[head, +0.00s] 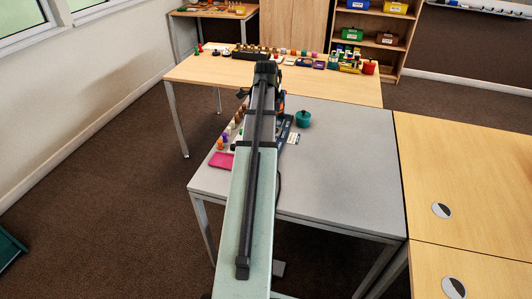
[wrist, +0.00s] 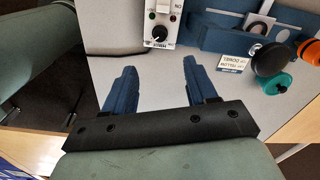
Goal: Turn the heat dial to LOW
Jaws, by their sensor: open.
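A small black dial (wrist: 160,33) is on a light panel (wrist: 150,42) at the top of the wrist view. Red and green lights sit above it, and small print below it is upside down and too small to read surely. Which mark the dial points to is unclear. My gripper (wrist: 163,70) is open and empty, its two blue fingers apart. In the wrist picture the dial lies beyond the fingertips, roughly centred between them, and nothing touches it. In the head view my arm hides the dial and the panel.
The grey table (head: 340,165) is clear at right. A teal pot (head: 303,118) stands near my arm; a pink tray (head: 222,160) lies at left. In the wrist view, a blue holder (wrist: 225,38), a black round piece (wrist: 270,60) and an orange piece (wrist: 305,50) are right of the dial.

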